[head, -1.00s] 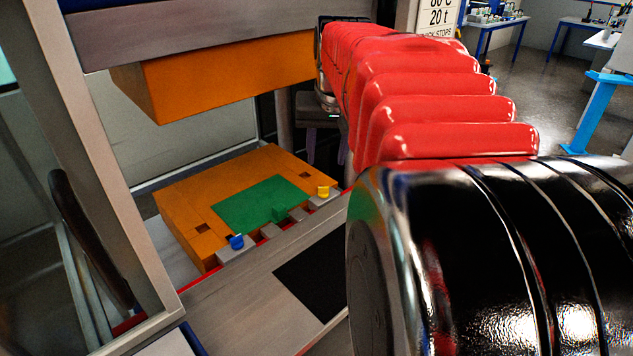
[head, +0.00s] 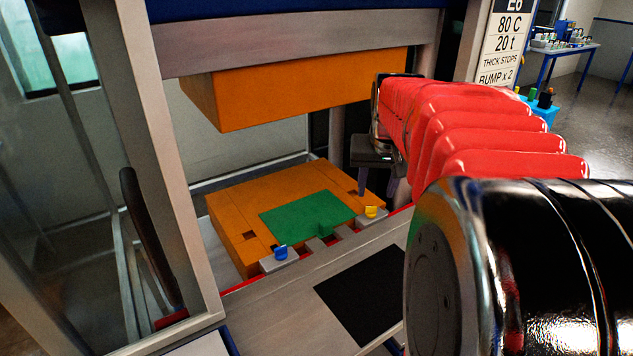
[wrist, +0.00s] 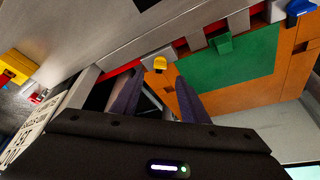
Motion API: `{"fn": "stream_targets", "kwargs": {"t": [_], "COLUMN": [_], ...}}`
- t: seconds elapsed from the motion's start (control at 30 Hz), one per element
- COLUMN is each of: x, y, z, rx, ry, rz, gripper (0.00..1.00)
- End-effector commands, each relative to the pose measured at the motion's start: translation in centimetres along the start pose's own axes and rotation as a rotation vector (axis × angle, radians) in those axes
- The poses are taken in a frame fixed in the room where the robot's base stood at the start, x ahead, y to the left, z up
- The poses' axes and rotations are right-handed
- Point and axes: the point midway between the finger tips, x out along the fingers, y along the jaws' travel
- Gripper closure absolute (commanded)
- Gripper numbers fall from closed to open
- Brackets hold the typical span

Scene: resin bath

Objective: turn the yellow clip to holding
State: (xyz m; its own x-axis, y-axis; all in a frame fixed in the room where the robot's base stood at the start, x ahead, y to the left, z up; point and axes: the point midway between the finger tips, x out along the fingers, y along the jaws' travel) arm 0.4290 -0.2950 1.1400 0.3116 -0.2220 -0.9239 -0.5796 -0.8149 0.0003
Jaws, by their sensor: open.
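The yellow clip (head: 371,211) sits on a grey block at the right end of the front edge of the orange lower mould (head: 228,215). It also shows in the wrist view (wrist: 160,63), just beyond and between my fingertips. My gripper (head: 376,190) is open and empty, fingers down, above and behind the clip in the head view. Its two dark fingers show in the wrist view (wrist: 158,88), apart from the clip. A blue clip (head: 281,252) sits at the left end of the same edge. A green panel (head: 305,212) with a small tab lies between them.
The orange upper block (head: 300,90) hangs above the mould, with an open gap between. A grey frame post (head: 150,150) stands at left. A black pad (head: 362,295) lies on the grey ledge in front. A sign (head: 510,45) is at upper right.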

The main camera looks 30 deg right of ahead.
Motion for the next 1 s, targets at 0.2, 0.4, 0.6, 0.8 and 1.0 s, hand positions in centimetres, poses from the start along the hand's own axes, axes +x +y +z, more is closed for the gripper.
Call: {"fn": "stream_targets", "kwargs": {"t": [0.2, 0.4, 0.6, 0.8, 1.0], "x": [3.5, 6.3, 7.8, 7.9, 7.9], "y": [0.0, 0.0, 0.0, 0.0, 0.0], "z": [0.1, 0.1, 0.0, 0.0, 0.0], "rx": [0.000, 0.000, 0.000, 0.000, 0.000], "ry": [-0.004, -0.003, -0.001, 0.000, 0.000], "rz": [0.000, 0.000, 0.000, 0.000, 0.000], "gripper": [0.59, 0.59, 0.59, 0.59, 0.66]}}
